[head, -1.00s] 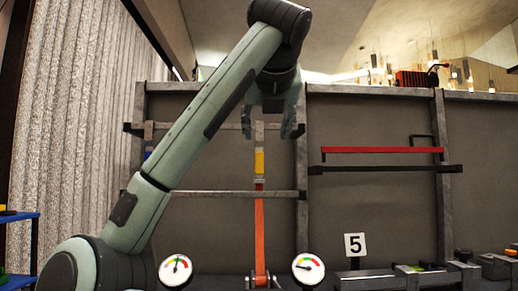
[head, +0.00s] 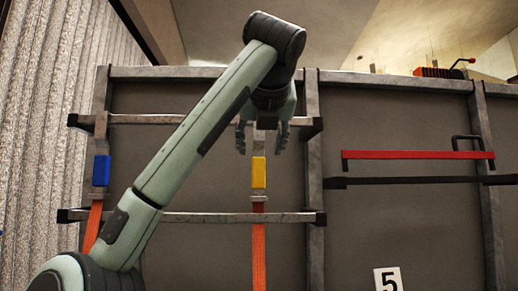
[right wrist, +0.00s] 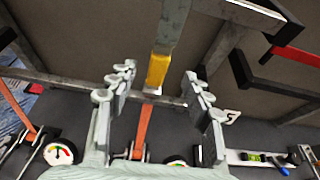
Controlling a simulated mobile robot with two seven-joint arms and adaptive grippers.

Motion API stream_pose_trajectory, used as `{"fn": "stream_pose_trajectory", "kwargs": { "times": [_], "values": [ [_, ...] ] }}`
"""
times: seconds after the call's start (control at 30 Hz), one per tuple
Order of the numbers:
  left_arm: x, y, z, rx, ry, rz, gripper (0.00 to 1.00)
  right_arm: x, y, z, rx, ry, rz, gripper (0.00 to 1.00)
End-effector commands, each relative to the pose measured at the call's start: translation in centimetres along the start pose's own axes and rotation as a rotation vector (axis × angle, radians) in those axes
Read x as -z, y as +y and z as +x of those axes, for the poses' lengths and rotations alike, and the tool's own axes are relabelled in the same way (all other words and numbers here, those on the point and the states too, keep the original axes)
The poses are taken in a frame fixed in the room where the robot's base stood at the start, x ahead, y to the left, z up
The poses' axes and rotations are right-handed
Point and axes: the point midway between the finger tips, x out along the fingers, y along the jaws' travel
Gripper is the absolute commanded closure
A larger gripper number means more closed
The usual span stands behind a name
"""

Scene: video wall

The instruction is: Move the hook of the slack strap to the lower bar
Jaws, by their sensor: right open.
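A second strap with a blue buckle (head: 101,170) hangs at the left. My right gripper is open, just above the yellow buckle. In the right wrist view, my right gripper's fingers (right wrist: 158,78) stand apart on either side of the yellow buckle (right wrist: 157,70), apparently not touching it. My left gripper is not in view.
A red bar (head: 418,155) and a black bar (head: 420,181) are mounted on the wall panel at the right. A number 5 sign (head: 387,280) stands below. Gauges (right wrist: 60,152) and strap anchors show low in the right wrist view.

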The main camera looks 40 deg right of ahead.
Motion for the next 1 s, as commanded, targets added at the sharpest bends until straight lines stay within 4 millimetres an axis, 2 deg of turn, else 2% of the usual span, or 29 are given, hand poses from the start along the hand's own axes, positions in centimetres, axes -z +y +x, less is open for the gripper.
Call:
{"fn": "stream_pose_trajectory", "kwargs": {
  "times": [0.17, 0.6, 0.77, 1.0],
  "values": [
    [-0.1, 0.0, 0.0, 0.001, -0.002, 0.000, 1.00, 0.0, 0.0, 0.8, 0.000, 0.001, -0.001, 0.50],
    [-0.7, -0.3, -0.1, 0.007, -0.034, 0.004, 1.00, 0.0, 0.0, 6.9, 0.002, 0.002, -0.001, 0.50],
    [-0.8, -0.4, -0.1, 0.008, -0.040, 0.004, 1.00, 0.0, 0.0, 7.7, 0.001, 0.000, 0.000, 0.50],
    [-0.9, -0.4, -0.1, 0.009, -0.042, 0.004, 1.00, 0.0, 0.0, 7.8, 0.000, 0.000, 0.000, 0.50]
  ]
}}
